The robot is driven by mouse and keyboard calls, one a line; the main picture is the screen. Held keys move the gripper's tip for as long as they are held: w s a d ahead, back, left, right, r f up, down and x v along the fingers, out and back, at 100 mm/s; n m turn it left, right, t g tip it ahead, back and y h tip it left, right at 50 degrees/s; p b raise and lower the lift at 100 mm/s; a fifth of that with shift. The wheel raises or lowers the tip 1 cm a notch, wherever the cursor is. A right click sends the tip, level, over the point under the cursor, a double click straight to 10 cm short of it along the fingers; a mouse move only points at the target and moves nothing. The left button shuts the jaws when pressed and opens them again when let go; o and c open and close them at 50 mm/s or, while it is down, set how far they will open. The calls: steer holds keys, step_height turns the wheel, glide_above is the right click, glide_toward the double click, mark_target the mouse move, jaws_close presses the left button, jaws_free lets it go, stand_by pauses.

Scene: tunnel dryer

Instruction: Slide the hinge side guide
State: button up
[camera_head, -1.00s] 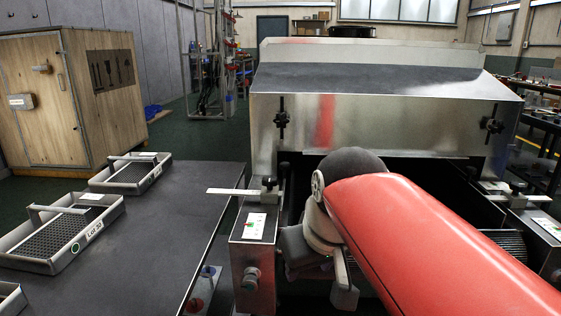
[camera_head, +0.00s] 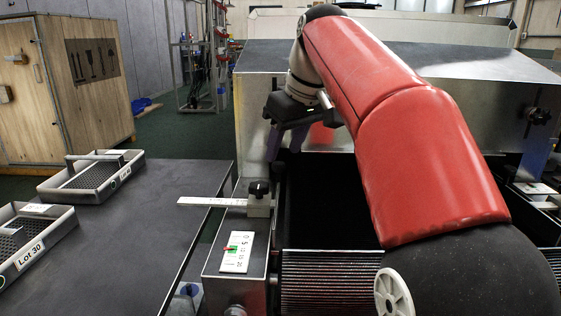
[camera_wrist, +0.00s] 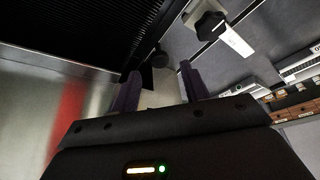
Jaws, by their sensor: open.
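My gripper (camera_head: 286,146) hangs low at the left front of the metal hood, fingers pointing down. In the wrist view its two purple fingers (camera_wrist: 159,88) are apart with nothing between their tips. A dark round-topped post (camera_head: 280,172) stands just below the fingers at the left side of the belt opening. A dark round knob (camera_wrist: 158,57) shows beyond the fingertips in the wrist view. A left clamp with a black knob (camera_head: 259,189) holds a white ruled bar (camera_head: 205,202), also in the wrist view (camera_wrist: 236,42). I cannot tell which part is the hinge side guide.
The ribbed belt (camera_head: 330,280) runs under the hood (camera_head: 420,95). A dark table (camera_head: 150,220) with mesh trays (camera_head: 92,178) stands at left. A second clamp (camera_head: 535,188) is on the right.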

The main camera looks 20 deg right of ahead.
mark_target(279, 163)
steer(key=shift+x, duration=1.8)
steer(key=shift+c, duration=0.3)
jaws_close()
